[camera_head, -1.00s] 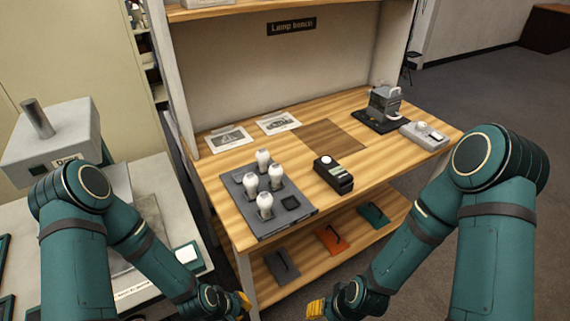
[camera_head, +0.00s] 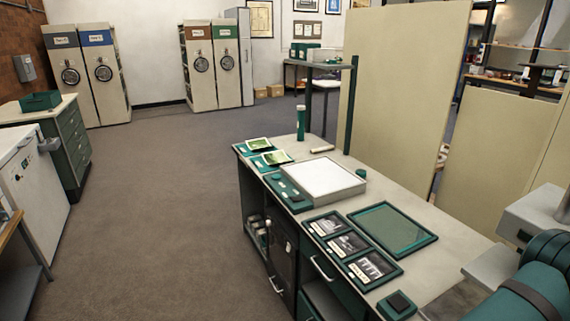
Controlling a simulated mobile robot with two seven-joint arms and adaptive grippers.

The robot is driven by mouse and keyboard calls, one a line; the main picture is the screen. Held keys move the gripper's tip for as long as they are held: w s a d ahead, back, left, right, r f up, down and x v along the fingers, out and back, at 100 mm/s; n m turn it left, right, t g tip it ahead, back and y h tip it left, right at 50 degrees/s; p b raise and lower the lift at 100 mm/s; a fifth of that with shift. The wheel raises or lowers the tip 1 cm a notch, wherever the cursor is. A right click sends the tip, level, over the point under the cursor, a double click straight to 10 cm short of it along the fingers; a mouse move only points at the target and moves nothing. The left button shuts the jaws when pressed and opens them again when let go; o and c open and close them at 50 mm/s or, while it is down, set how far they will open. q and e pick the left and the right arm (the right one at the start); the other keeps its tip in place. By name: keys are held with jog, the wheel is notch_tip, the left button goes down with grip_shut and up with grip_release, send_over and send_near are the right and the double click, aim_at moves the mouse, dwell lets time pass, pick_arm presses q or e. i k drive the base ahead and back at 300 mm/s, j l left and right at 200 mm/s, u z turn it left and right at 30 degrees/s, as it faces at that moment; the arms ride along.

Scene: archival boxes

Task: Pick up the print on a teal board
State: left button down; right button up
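Two small prints with green pictures lie on teal boards at the far left end of a long workbench (camera_head: 455,236). One is the farther print (camera_head: 258,144), the other the nearer print (camera_head: 276,158). I cannot tell which print the task means. Part of my teal arm shows at the lower right. Neither gripper is in view.
The bench also holds a white light box (camera_head: 323,178), a teal-framed panel (camera_head: 393,229), and a teal cylinder (camera_head: 300,122). A white-topped cabinet (camera_head: 36,185) stands at left. Carpet (camera_head: 165,215) between is clear. Tall shelving units (camera_head: 213,65) stand at the back.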

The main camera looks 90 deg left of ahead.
aim_at(272, 162)
jog(key=u, duration=3.1)
jog(key=i+j+u, duration=0.3)
jog(key=i, duration=0.25)
jog(key=i+j+u, duration=0.35)
jog(key=i, duration=0.25)
jog(key=i+u, duration=0.3)
jog(key=i, duration=0.3)
jog(key=i+j+z, duration=0.1)
jog(key=i+z, duration=0.3)
jog(key=i, duration=0.15)
jog(key=i+j+z, duration=0.35)
jog(key=i, duration=0.25)
jog(key=i+j+z, duration=0.2)
jog(key=z, duration=0.3)
jog(key=i+j+z, duration=0.3)
jog(key=z, duration=0.2)
jog(key=i+j+z, duration=0.15)
jog(key=j+z, duration=0.2)
jog(key=z, duration=0.15)
jog(key=i+j+z, duration=0.1)
jog(key=j+z, duration=0.35)
